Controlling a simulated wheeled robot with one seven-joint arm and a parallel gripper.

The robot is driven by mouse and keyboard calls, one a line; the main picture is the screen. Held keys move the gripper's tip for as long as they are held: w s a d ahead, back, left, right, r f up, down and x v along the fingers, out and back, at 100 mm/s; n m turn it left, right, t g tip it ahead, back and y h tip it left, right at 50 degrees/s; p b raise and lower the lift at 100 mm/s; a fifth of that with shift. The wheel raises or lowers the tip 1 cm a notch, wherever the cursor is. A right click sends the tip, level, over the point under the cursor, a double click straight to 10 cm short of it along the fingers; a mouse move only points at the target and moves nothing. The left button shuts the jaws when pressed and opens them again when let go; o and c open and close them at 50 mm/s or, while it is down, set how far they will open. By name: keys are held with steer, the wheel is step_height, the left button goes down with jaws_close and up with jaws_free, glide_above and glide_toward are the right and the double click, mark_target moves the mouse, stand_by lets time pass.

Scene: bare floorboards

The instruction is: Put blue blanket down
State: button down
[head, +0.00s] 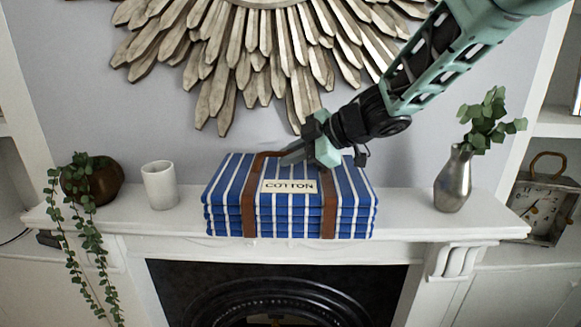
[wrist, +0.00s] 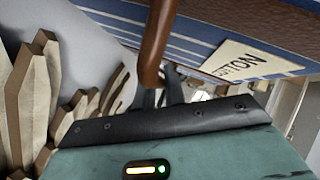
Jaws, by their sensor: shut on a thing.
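The blue blanket (head: 290,212) is a folded stack with white stripes, brown straps and a label reading COTTON. In the head view it lies level on the white mantel shelf (head: 405,222), or very close above it; I cannot tell exact contact. In the wrist view the strap (wrist: 157,45) runs down to the dark fingers (wrist: 157,92), and the blanket's striped top (wrist: 190,25) and label fill the upper part. The fingertips are partly hidden.
A white cup (head: 159,186) and a brown pot with a trailing plant (head: 92,182) stand left of the blanket. A silver vase with leaves (head: 454,180) stands to the right. A sunburst wall ornament (head: 235,60) hangs close behind. Some shelf is free between blanket and vase.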

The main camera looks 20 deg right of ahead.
steer(key=shift+f, duration=1.3)
steer(key=c, duration=1.5)
jaws_free()
